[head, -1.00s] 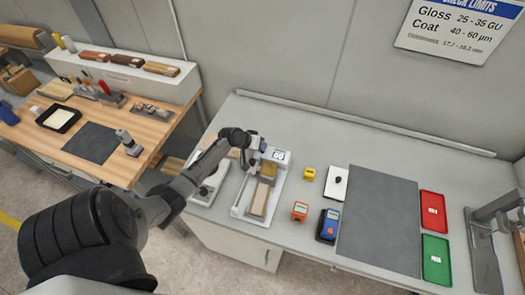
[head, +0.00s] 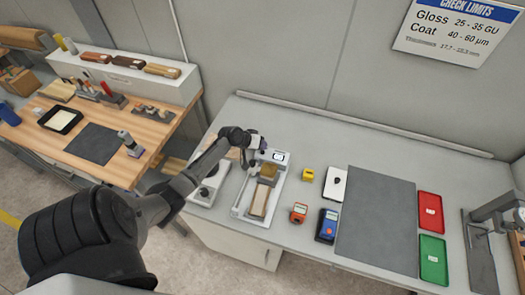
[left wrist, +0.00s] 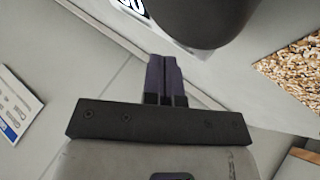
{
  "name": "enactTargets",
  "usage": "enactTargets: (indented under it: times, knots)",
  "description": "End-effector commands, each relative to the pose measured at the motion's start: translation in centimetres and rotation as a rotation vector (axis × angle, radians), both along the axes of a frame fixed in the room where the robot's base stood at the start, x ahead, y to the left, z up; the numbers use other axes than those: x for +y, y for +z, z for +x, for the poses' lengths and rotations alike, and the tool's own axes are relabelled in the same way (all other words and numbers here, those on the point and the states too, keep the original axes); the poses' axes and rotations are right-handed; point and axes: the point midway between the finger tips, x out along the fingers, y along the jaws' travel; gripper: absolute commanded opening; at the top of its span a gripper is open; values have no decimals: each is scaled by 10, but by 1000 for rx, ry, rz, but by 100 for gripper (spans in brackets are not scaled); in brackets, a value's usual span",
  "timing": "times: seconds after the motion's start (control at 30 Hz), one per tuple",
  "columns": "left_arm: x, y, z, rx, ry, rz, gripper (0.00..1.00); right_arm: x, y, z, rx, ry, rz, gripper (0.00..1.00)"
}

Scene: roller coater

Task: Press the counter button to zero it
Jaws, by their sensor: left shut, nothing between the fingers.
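The counter display (head: 277,156) is a small white-framed screen at the back of a pale tray-like tester (head: 242,201). A corner of a dark-digit display also shows at the top edge of the left wrist view (left wrist: 131,4). My left gripper (head: 250,163) is just left of the display in the head view. Its two dark fingers (left wrist: 164,62) are shut together with nothing between them. A large dark rounded shape (left wrist: 200,20) fills the top of the left wrist view beyond the fingertips; I cannot tell what it is. I cannot make out the button or any contact. My right gripper is not in view.
A tan block (head: 268,171) and a brown panel (head: 258,201) sit in the tester. Red (head: 431,212) and green (head: 433,260) trays lie farther right.

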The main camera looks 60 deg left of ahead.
Motion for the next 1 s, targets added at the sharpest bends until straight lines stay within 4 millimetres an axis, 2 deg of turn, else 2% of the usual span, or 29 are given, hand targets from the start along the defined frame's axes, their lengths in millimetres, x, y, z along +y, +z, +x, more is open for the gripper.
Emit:
enactTargets:
  times: [0.27, 0.8, 1.0]
  knots:
    - [0, 2, 0, 0, 0, 0, 0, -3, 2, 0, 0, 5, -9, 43]
    - [0, 48, 0, -1, 1, 0, 0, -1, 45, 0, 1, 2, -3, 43]
    - [0, 50, 0, 0, 0, 0, 0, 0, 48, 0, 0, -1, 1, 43]
